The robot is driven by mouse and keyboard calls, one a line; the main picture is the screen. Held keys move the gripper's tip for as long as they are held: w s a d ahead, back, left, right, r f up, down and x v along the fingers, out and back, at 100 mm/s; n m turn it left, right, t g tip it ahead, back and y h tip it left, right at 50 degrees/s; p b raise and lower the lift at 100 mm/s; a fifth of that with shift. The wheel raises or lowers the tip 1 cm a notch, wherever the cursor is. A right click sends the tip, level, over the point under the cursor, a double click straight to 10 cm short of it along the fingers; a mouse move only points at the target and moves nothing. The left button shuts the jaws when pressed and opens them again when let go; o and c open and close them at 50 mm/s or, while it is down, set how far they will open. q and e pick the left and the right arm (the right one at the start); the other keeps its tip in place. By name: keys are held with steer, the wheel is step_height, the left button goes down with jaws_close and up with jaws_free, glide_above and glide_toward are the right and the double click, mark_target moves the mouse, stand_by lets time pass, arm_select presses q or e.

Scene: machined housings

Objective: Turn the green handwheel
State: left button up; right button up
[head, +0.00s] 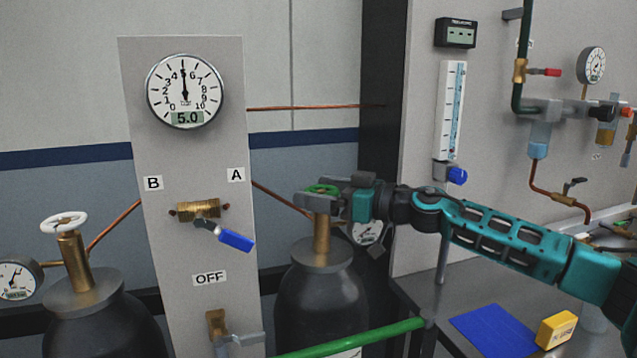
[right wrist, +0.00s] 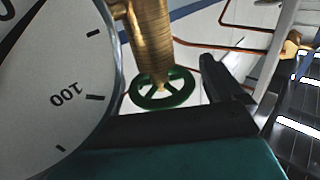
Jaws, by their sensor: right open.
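The green handwheel (head: 322,189) sits on top of a brass valve (head: 321,240) on the dark cylinder (head: 322,290) in the middle of the head view. My right gripper (head: 319,194) is open at the wheel, with fingers on the near and far sides of it; I cannot tell whether they touch it. The wheel (right wrist: 163,90) also shows in the right wrist view, with one dark finger (right wrist: 226,82) to its right. The other finger is not clearly seen there, where a gauge face fills the left. My left gripper is not in view.
A second cylinder with a white handwheel (head: 64,222) stands at left. Between the cylinders a panel (head: 190,130) carries a gauge reading 5.0 (head: 185,91) and a blue-handled lever (head: 234,241). A small gauge (head: 367,231) sits close behind my right gripper. A bench (head: 460,280) is at right.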

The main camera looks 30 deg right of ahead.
steer(key=shift+w+a, duration=0.25)
steer(key=c, duration=1)
